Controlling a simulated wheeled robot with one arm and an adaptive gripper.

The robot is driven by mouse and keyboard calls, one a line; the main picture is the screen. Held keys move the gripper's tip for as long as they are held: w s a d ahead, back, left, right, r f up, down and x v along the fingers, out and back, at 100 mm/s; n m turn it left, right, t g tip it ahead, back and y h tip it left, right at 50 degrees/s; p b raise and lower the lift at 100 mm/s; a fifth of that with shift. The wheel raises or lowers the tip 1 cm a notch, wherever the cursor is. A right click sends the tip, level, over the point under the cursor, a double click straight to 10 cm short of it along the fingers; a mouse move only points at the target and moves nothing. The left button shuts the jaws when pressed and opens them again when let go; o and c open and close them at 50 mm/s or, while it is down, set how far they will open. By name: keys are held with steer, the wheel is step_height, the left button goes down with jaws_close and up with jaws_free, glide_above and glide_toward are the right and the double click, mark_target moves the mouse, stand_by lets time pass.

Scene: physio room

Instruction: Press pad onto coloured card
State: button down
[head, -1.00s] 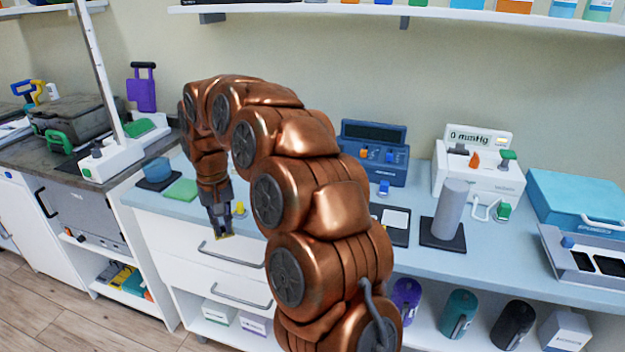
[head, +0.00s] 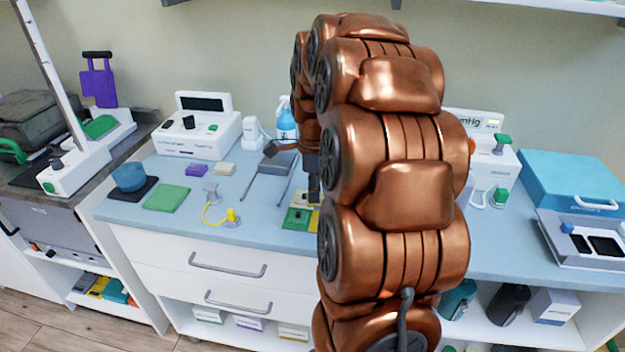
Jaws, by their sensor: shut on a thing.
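My gripper (head: 314,197) is partly hidden behind my own arm, in the middle of the blue-grey counter (head: 262,235). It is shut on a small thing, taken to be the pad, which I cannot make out. Its tips are over or just behind a green board (head: 296,219) with a yellow patch, near the counter's front edge; I cannot tell if they touch. A plain green card (head: 166,198) lies flat to the left. A purple block (head: 196,170) and a beige block (head: 224,169) lie farther back.
A blue bowl (head: 129,177) on a dark mat stands at the left. A yellow cable (head: 209,214) with clips lies between the green card and the board. A white device (head: 198,132) and a blue bottle (head: 286,122) stand behind. My arm hides the counter's right middle.

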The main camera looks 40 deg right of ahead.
mark_target(322, 199)
steer(key=shift+s+d+m, duration=0.65)
steer(key=shift+s+m, duration=0.05)
steer(key=shift+m, duration=0.5)
steer(key=shift+f+b, duration=0.4)
steer(key=shift+f, duration=2.4)
steer(key=shift+w+b, duration=0.1)
steer(key=shift+b, duration=0.4)
steer(key=shift+a+f+b, duration=0.1)
steer(key=shift+f+b, duration=0.55)
steer(key=shift+b, duration=0.15)
stand_by(2.7)
